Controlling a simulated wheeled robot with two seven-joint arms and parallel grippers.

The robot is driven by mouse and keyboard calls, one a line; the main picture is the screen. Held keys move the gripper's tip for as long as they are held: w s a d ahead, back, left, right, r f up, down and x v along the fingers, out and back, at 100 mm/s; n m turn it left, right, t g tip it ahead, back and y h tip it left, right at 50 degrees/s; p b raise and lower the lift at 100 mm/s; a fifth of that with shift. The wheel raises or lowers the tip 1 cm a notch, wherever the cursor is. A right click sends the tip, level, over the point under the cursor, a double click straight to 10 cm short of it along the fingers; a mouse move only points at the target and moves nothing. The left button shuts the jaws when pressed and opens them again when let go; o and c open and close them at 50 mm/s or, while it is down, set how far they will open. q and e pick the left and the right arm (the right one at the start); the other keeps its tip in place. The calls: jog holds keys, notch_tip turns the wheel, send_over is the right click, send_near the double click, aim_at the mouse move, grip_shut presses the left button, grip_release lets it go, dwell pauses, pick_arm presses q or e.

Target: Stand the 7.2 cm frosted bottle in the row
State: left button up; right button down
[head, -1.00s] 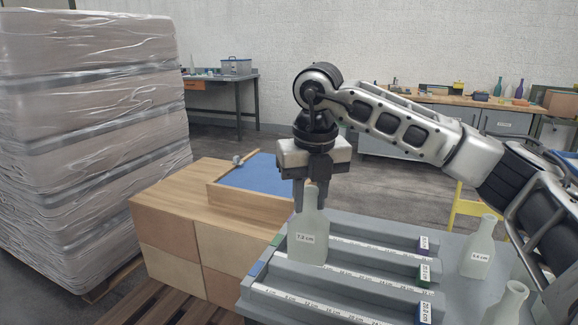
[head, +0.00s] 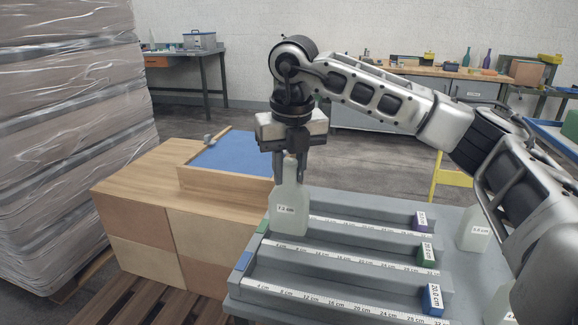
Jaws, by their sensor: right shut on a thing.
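The frosted bottle (head: 290,211) is pale, translucent and upright; its small label appears to read 7.2 cm. My right gripper (head: 290,174) is shut on its neck from above. The bottle is at the left end of the grey rack (head: 338,276), by the back ruler strip. Its base overlaps the rack in the picture, and I cannot tell whether it touches. The rack has three ruler-marked rows, with purple (head: 422,220), green (head: 427,252) and blue (head: 432,299) blocks at their right ends. My left gripper is out of view.
Another frosted bottle (head: 474,229) stands on the grey table right of the rack; a further one (head: 497,304) is partly hidden by my right arm. A wooden box stack with a blue-topped tray (head: 235,156) stands behind left. Wrapped pallet goods (head: 70,130) fill the far left.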

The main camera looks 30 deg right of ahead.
aim_at(286, 189)
jog(key=shift+f+b, duration=1.4)
jog(key=shift+f, duration=0.65)
jog(key=shift+w+a+r, duration=0.1)
jog(key=shift+w, duration=0.05)
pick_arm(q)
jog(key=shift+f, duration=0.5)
pick_arm(e)
jog(key=shift+w+a, duration=0.1)
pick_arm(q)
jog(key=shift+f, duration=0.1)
pick_arm(e)
jog(key=shift+f, duration=0.2)
jog(key=c, duration=1.1)
grip_release()
jog(key=shift+f, duration=0.1)
